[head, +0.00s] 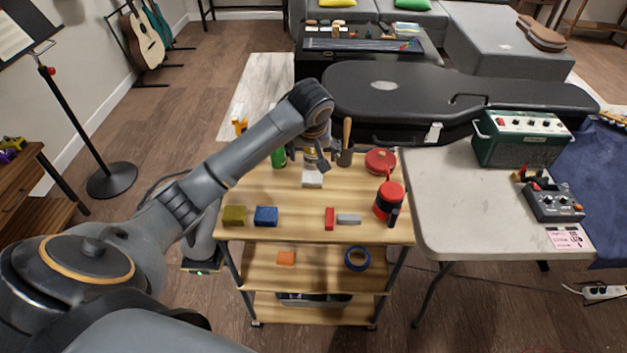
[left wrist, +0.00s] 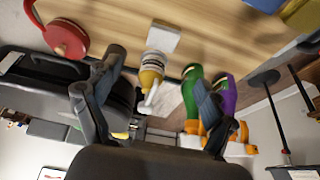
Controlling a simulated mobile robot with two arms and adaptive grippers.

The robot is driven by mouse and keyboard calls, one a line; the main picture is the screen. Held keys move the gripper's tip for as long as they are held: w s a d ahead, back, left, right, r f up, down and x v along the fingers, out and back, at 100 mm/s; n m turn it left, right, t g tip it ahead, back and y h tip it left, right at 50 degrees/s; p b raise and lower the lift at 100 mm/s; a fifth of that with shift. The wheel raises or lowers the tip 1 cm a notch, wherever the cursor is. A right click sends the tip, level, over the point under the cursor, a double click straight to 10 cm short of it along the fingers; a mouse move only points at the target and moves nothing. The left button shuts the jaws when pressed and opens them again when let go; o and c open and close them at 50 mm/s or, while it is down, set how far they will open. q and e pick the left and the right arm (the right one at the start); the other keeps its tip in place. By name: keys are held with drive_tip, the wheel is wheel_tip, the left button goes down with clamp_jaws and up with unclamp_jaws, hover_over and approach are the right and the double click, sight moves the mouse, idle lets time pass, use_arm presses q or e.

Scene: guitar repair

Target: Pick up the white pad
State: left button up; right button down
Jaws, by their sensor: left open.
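The white pad (head: 312,180) lies on the top shelf of the wooden cart, in front of my left gripper. In the left wrist view the white pad (left wrist: 163,37) lies on the wood, beyond the fingertips. My left gripper (head: 317,164) hangs over the back part of the cart top, its fingers (left wrist: 155,70) open and apart from the pad. In the head view the gripper mostly hides this bottle. My right gripper is in neither view.
The cart's middle (head: 290,195) is clear.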

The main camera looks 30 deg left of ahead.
use_arm(q)
hover_over(312, 177)
drive_tip(key=s+d, duration=0.1)
drive_tip(key=s, duration=0.1)
drive_tip(key=f, duration=0.7)
drive_tip(key=shift+w+d+f, duration=0.2)
drive_tip(key=shift+f, duration=0.05)
drive_tip(key=shift+s+x, duration=0.2)
drive_tip(key=shift+x, duration=2.45)
drive_tip(key=shift+a, duration=0.15)
drive_tip(key=c, duration=1)
